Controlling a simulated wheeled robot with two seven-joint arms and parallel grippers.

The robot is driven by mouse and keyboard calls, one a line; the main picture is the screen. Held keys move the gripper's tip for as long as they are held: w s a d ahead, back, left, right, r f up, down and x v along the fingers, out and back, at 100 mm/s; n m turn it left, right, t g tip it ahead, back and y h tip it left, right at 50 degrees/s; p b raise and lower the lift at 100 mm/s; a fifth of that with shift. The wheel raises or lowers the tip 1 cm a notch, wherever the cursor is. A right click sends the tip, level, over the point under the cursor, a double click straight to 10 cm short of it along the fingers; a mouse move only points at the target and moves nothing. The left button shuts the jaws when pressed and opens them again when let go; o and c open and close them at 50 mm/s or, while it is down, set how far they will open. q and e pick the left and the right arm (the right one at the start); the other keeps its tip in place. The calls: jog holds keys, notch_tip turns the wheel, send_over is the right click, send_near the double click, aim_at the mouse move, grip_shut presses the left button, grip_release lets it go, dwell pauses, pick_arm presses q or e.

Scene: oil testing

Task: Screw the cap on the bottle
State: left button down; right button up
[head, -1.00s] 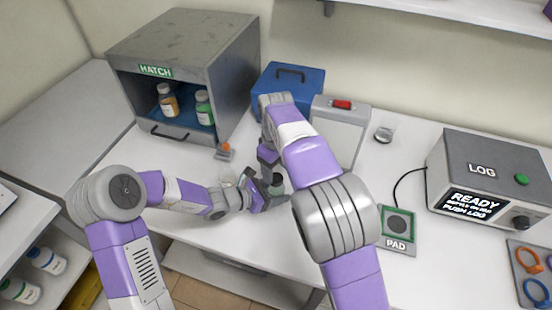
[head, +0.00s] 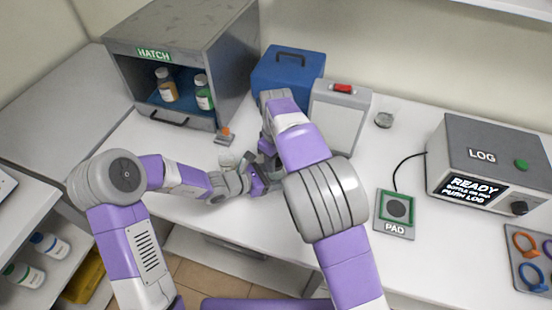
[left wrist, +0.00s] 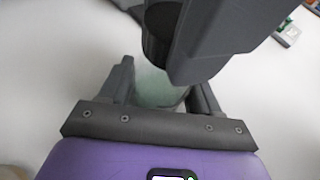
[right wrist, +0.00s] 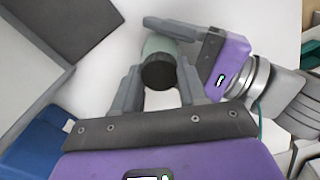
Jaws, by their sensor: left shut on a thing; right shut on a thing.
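The bottle is pale green and translucent. It shows in the left wrist view (left wrist: 158,88) between the fingers of my left gripper (left wrist: 160,92), which is shut on it. In the right wrist view, the bottle body (right wrist: 158,46) shows behind the dark cap (right wrist: 158,73). My right gripper (right wrist: 160,88) is shut around the cap, which is at the bottle's top. I cannot tell whether the thread is engaged. In the head view, my left gripper (head: 262,178) and right gripper (head: 268,152) meet above the table and largely hide the bottle and cap.
A grey hatch cabinet (head: 185,45) holds two bottles at the back left. A blue box (head: 288,75) and a white panel device (head: 338,120) stand behind the grippers.

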jog(key=m, duration=0.3)
jog(key=shift+m, duration=0.4)
jog(key=m, duration=0.3)
jog(key=shift+m, duration=0.3)
jog(key=m, duration=0.3)
jog(key=shift+m, duration=0.4)
jog(key=m, duration=0.4)
jog(key=o, duration=1.2)
jog(key=shift+c, duration=0.2)
jog(key=shift+r, duration=0.1)
jog(key=shift+r, duration=2.15)
jog(key=shift+c, duration=0.4)
